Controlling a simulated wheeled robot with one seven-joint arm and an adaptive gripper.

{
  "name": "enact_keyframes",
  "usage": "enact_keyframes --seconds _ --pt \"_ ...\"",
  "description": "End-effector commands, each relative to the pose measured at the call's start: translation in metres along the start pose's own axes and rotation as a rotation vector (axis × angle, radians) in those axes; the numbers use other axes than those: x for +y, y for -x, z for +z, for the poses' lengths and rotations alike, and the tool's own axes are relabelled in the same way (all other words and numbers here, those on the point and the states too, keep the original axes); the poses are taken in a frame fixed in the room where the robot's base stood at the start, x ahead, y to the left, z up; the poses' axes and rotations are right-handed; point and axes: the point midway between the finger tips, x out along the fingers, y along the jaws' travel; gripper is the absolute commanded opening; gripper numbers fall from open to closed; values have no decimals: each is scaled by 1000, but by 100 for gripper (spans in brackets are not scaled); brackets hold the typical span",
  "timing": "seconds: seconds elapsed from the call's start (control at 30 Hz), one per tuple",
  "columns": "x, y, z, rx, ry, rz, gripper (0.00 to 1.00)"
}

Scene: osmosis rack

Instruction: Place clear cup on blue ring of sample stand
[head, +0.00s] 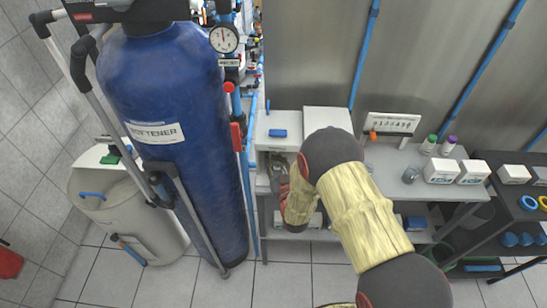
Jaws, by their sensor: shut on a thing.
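A blue ring (528,203) lies on the dark stand (505,187) at the far right edge of the head view, with a yellow ring (543,201) beside it. I cannot make out a clear cup for certain. My arm, in yellow covers, reaches in from the bottom right and bends down at the elbow in front of the metal bench. The arm is well to the left of the blue ring.
A small grey cup-like vessel (410,174) stands on the metal bench (385,157), near two capped bottles (428,145) and white boxes (442,171). A large blue tank (175,120) and a beige bin (125,205) block the left. Tiled floor (285,285) is free in front.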

Motion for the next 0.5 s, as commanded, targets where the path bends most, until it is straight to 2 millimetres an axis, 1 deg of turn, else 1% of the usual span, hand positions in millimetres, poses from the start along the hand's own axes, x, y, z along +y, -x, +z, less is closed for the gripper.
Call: enact_keyframes --seconds 0.07,0.1,0.3,0.5 --pt "0 0 3 0 0 0 13" --pt "0 0 3 -1 0 0 28" --pt "0 0 2 -1 0 0 39" --pt "0 0 2 -1 0 0 40"
